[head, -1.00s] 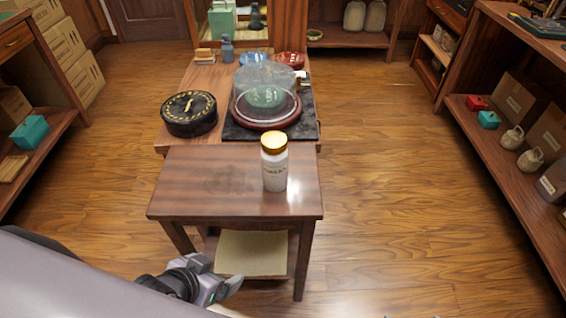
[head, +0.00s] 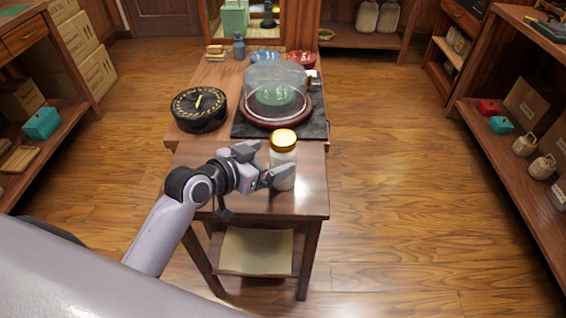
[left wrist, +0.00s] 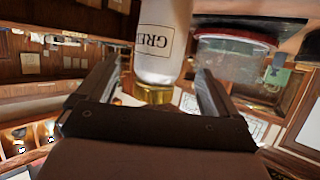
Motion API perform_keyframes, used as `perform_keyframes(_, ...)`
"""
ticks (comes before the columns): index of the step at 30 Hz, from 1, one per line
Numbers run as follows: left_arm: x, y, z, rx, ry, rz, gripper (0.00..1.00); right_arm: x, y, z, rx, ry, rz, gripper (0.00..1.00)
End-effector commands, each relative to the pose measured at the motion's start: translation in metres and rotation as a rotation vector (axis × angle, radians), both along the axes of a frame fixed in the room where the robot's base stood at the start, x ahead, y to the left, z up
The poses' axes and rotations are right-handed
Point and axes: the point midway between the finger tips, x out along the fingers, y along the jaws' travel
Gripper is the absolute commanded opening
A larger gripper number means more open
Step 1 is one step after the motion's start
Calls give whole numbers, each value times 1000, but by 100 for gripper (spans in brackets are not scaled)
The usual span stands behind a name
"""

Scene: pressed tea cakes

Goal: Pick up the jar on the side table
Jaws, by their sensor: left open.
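The jar (head: 283,158) is white with a gold lid and stands upright on the small wooden side table (head: 240,207). My left gripper (head: 265,163) is open at the jar's left side, with its fingers pointing towards it. In the left wrist view the jar (left wrist: 163,42) appears upside down, its label partly showing, in the gap between the two open fingers (left wrist: 155,85). I cannot tell how deep between the fingers it is. The gripper hides part of the jar's lower left side. My right gripper is not in view.
Behind the side table, a longer table holds a glass dome (head: 275,80) on a red base and a round black box (head: 199,108). A cream sheet (head: 256,250) lies on the lower shelf. Shelves stand at both sides. The floor to the right is clear.

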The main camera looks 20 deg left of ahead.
Motion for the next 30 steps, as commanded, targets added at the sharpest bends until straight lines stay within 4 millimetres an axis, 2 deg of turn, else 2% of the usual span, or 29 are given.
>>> perform_keyframes(15,40,-20,-26,0,1,1,94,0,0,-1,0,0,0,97)
perform_keyframes(24,43,-22,-27,1,2,1,94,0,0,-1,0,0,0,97)
perform_keyframes(26,42,-22,-27,1,2,1,77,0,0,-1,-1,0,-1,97)
perform_keyframes(30,42,-21,-27,0,2,1,32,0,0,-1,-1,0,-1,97)
